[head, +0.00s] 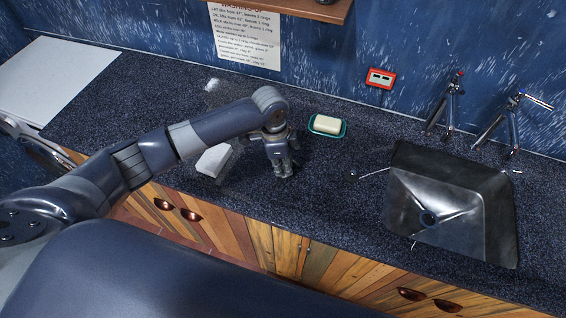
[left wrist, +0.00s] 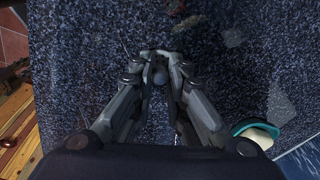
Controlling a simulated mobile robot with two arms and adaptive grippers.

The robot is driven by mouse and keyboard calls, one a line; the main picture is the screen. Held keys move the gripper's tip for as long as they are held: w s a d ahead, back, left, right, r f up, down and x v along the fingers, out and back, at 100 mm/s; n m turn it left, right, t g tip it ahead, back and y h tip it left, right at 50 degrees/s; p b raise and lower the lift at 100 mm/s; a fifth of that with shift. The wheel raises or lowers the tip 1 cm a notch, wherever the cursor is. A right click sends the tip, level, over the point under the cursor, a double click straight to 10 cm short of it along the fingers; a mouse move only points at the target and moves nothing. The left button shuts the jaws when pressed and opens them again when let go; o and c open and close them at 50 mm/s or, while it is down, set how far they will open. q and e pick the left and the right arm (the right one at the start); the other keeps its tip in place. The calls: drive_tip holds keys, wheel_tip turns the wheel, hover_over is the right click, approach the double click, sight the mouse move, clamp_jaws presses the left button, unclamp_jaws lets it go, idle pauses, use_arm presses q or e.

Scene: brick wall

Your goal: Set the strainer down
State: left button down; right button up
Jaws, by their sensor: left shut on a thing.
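My left gripper (head: 283,172) points down over the dark speckled countertop (head: 330,215), between the white block and the sink. In the left wrist view, its fingertips (left wrist: 160,72) are closed around a small, dark grey rounded thing, which I take to be the strainer (left wrist: 158,78). The fingers hide most of it, and its shape is hard to make out. I cannot tell whether it touches the countertop. In the head view the strainer is hidden by the fingers. My right gripper is in neither view.
A teal soap dish (head: 313,132) with a pale bar of soap (head: 327,124) stands behind the gripper. A white block (head: 213,160) lies left of it. The metal sink (head: 450,205) with two taps is at the right. A thin metal piece (head: 370,174) lies beside the sink.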

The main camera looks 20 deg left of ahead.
use_arm(q)
drive_tip(key=c, duration=1.6)
unclamp_jaws()
drive_tip(key=shift+c, duration=0.2)
drive_tip(key=shift+o, duration=0.3)
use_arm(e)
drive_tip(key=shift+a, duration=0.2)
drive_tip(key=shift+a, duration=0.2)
